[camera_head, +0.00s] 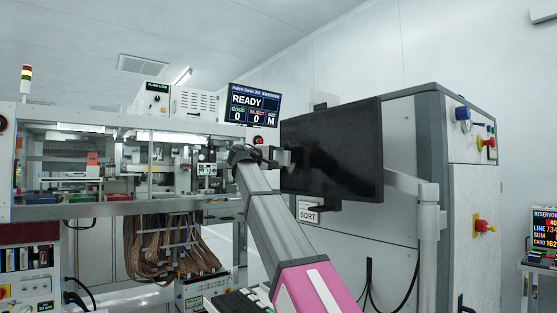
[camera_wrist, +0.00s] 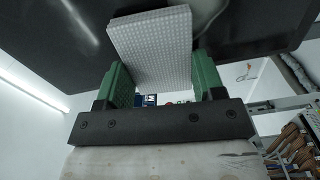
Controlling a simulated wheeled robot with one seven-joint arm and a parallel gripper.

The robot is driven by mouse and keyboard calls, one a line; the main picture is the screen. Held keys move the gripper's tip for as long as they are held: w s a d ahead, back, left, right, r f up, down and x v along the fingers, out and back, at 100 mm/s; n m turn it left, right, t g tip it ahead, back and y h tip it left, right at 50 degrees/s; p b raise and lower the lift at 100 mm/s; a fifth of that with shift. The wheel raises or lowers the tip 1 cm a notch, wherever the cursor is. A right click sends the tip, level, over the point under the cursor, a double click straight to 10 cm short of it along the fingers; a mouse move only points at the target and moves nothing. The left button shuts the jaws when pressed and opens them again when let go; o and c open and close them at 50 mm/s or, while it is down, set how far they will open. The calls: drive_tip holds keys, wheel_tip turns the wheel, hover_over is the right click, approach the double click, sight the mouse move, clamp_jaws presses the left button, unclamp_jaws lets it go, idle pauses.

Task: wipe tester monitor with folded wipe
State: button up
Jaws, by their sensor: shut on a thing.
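The tester monitor (camera_head: 335,150) is a large dark screen, turned at an angle, on a bracket in the middle of the head view. Its dark surface (camera_wrist: 265,25) fills the top of the wrist view and carries a light reflection. My gripper (camera_wrist: 160,72) has green fingers shut on the folded wipe (camera_wrist: 150,45), a white textured pad. The wipe sticks out past the fingertips and overlaps the dark screen in the wrist view. I cannot tell if they touch. In the head view my gripper (camera_head: 283,158) is at the monitor's left edge, and the wipe is hard to make out.
A small READY display (camera_head: 253,104) stands above and left of the monitor. The handler frame (camera_head: 110,210) spans the left. A grey cabinet (camera_head: 470,200) with an emergency stop (camera_head: 484,226) stands behind on the right. A pale support arm (camera_head: 410,187) holds the monitor's right side.

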drive_tip(key=shift+v, duration=2.9)
drive_tip(key=v, duration=0.3)
drive_tip(key=w+d+f, duration=0.4)
drive_tip(key=d, duration=0.2)
drive_tip(key=shift+x, duration=0.95)
idle(0.4)
drive_tip(key=shift+f, duration=0.15)
